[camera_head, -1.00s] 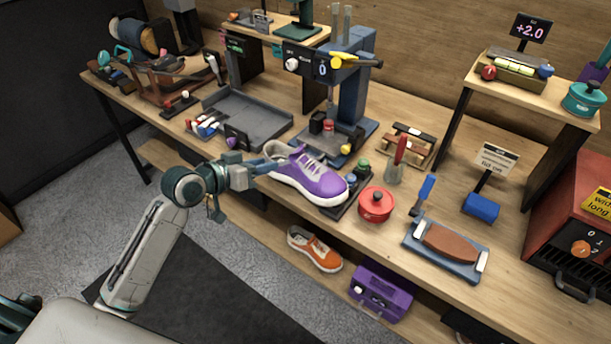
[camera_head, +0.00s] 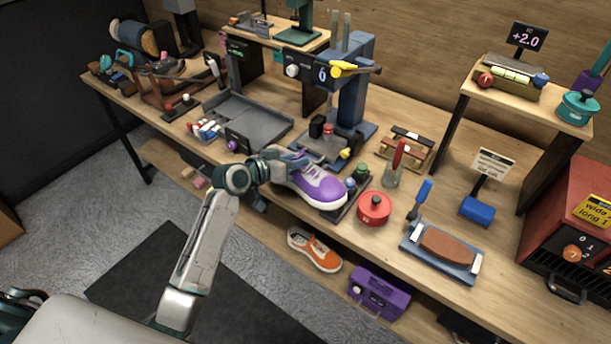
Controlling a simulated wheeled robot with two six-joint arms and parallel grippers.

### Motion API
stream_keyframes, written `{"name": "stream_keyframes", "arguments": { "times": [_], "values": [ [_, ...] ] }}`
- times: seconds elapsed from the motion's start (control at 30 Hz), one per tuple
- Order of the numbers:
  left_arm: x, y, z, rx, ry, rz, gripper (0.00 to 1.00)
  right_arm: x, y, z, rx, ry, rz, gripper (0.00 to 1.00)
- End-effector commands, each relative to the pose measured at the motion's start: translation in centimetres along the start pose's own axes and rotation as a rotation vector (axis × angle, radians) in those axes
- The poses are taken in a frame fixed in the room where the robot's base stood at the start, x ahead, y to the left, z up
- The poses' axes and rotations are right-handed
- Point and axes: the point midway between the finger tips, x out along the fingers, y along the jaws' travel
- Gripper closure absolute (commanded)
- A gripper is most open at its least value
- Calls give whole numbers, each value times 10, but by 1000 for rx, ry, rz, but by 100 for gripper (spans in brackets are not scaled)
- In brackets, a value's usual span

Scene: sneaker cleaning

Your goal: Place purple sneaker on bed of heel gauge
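My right gripper is out of view.
A grey tray (camera_head: 240,114) lies left of the gauge. A red pot (camera_head: 374,208) and small bottles stand right of the sneaker's toe. A brush block on a blue board (camera_head: 425,265) is farther right. An orange sneaker (camera_head: 314,250) sits on the lower shelf.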

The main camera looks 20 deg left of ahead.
Motion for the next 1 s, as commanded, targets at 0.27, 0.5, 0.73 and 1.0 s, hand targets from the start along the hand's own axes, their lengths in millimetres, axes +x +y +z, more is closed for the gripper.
{"name": "stream_keyframes", "arguments": {
  "times": [0.27,0.5,0.73,1.0],
  "values": [
    [2,0,1,1,-1,-1,70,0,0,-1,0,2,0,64],
    [2,0,1,1,-1,-1,100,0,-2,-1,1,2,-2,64],
    [2,0,0,2,0,-1,100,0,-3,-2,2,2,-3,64],
    [-1,3,-10,5,3,0,100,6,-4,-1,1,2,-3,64]
  ]
}}
